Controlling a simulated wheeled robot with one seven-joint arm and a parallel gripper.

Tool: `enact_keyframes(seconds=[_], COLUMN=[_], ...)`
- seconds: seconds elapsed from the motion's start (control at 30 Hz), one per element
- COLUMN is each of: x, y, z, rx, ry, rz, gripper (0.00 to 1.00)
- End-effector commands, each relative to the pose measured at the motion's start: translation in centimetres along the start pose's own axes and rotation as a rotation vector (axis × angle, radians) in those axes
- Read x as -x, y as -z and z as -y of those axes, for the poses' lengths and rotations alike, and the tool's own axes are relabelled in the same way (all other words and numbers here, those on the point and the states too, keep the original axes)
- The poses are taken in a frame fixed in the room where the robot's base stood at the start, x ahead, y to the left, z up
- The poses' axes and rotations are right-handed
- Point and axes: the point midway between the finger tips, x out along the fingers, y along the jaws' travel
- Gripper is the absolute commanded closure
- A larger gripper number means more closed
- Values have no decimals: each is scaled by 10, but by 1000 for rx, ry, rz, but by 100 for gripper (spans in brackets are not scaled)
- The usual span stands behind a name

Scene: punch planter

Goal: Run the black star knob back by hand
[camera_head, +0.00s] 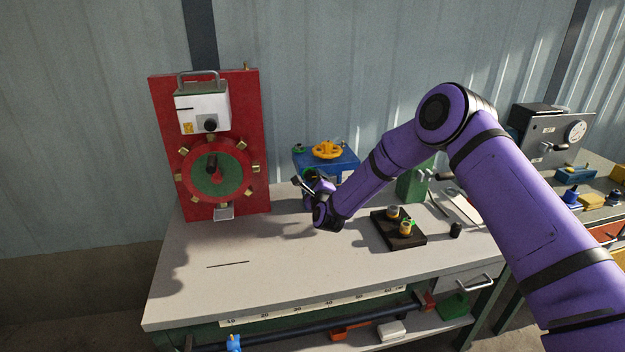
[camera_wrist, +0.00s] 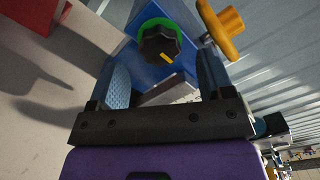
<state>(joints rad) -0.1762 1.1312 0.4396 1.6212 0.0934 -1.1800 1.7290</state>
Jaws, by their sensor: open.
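The black star knob (camera_wrist: 160,45) has a lobed rim and a yellow mark. It sits in front of a green ring (camera_wrist: 146,23) on a blue box (camera_wrist: 180,72). In the wrist view my gripper (camera_wrist: 157,66) is open, with one finger on each side below the knob. The knob shows in the gap beyond the fingers, and I see no contact. In the head view my gripper (camera_head: 308,188) is at the front of the blue box (camera_head: 345,163) and largely hides the knob.
A yellow handwheel (camera_head: 327,150) tops the blue box; it shows close by the right finger in the wrist view (camera_wrist: 226,28). A red panel (camera_head: 160,120) stands left. A black block (camera_head: 400,238) with brass parts lies right. The front left bench (camera_head: 210,295) is mostly clear.

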Motion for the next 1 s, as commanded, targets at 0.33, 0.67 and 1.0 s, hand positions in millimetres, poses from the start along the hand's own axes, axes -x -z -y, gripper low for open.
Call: enact_keyframes(seconds=[0.33,0.67,1.0], x=[-30,-31,-30], y=[0,0,0], z=[0,0,1], rx=[1,1,6], ry=[0,0,0], rz=[0,0,0], gripper=[26,40,76])
